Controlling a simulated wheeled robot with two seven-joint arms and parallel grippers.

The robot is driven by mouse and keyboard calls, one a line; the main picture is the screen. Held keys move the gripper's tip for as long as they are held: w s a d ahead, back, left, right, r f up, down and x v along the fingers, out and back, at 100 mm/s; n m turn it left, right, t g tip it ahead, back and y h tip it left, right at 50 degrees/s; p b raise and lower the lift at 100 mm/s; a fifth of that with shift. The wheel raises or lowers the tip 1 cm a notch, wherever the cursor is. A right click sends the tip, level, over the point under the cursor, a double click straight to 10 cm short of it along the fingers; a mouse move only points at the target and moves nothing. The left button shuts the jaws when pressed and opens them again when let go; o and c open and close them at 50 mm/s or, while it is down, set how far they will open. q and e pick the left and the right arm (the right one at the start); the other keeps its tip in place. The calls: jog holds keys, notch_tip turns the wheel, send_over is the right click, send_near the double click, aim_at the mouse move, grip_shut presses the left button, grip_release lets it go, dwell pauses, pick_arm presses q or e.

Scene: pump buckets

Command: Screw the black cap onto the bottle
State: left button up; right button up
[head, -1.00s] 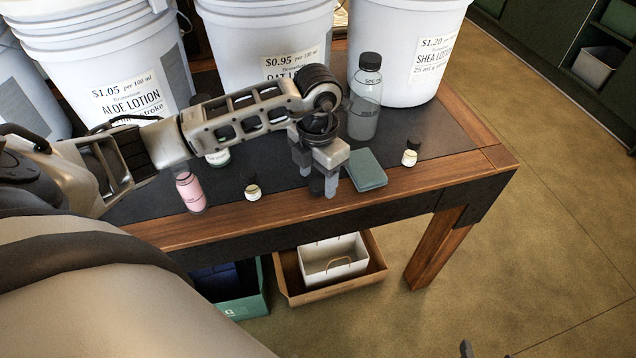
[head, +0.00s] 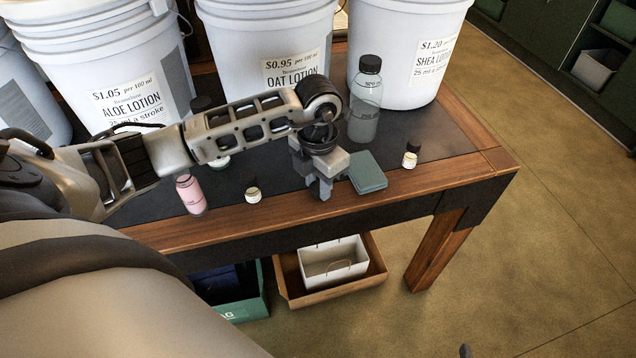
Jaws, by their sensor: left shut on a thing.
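A pink bottle (head: 190,196) stands upright near the front left of the table, with no black cap visible on it. My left gripper (head: 323,192) is low over the table's front part, right of the pink bottle. Its fingers are shut on a small dark thing that looks like the black cap, mostly hidden between them. A small grey tip at the bottom edge seems to be part of my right gripper (head: 466,351); its jaws do not show.
A clear bottle with a black top (head: 366,105) stands behind my gripper. A green-grey block (head: 367,172) lies just right of it. Large white buckets (head: 265,60) line the back.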

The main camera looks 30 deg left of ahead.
aim_at(318, 188)
pick_arm(q)
jog(key=shift+r, duration=0.6)
notch_tip(318, 188, up, 3)
jog(key=shift+s+d+f, duration=0.15)
jog(key=shift+f, duration=0.05)
jog(key=s+d+r, duration=0.6)
jog(key=s+r, duration=0.3)
jog(key=s, duration=0.3)
jog(key=shift+d, duration=0.2)
jog(key=shift+r, duration=0.1)
jog(key=w+m, duration=0.4)
jog(key=m, duration=1.2)
jog(key=w+m, duration=0.5)
jog(key=m, duration=1.2)
jog(key=shift+d+f, duration=0.25)
jog(key=shift+f, duration=0.15)
